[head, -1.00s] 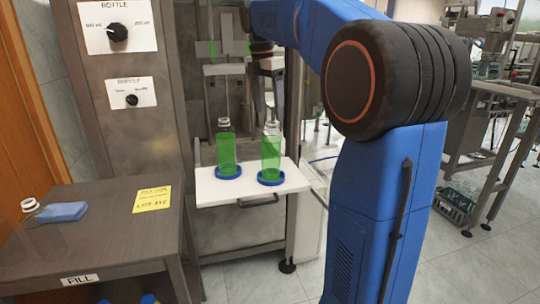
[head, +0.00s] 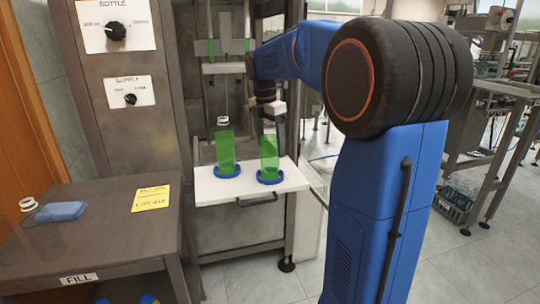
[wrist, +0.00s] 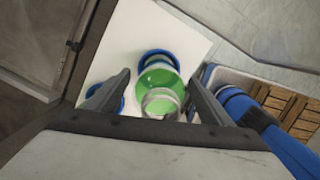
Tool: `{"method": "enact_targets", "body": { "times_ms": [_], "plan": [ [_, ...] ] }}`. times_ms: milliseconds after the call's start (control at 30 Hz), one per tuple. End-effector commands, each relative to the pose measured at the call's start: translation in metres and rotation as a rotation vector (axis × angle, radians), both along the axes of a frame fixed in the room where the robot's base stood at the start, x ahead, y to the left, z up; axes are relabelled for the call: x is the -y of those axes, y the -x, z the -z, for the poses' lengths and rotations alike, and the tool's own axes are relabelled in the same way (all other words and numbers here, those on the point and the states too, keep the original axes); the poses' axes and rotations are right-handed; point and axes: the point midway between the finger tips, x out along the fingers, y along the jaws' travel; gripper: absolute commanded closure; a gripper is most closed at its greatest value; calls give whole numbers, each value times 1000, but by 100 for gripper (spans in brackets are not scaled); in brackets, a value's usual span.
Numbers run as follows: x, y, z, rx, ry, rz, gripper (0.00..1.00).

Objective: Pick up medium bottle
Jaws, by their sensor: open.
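Two green bottles with clear necks stand upright on a white shelf (head: 228,191). The left bottle (head: 225,155) and the right bottle (head: 269,160) each stand in a blue ring; they look alike in size. My gripper (head: 267,122) is over the right bottle, and its neck is hidden there in the head view. In the wrist view, my open gripper (wrist: 160,85) has one finger on each side of the right bottle (wrist: 158,78), seen from above with its round mouth. The fingers look apart from it. A blue ring (wrist: 117,100) shows partly behind the left finger.
The shelf's front edge is clear.

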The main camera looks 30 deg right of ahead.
Motion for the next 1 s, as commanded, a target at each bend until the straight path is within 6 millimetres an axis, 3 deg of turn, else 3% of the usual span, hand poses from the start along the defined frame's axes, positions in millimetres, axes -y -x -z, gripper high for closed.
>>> {"method": "enact_targets", "body": {
  "times_ms": [133,433,700,1000],
  "plan": [
    [2,0,15,-1,0,0,26],
    [2,0,18,0,0,0,26],
    [2,0,17,1,1,0,87],
    [2,-1,13,2,1,0,87]
  ]
}}
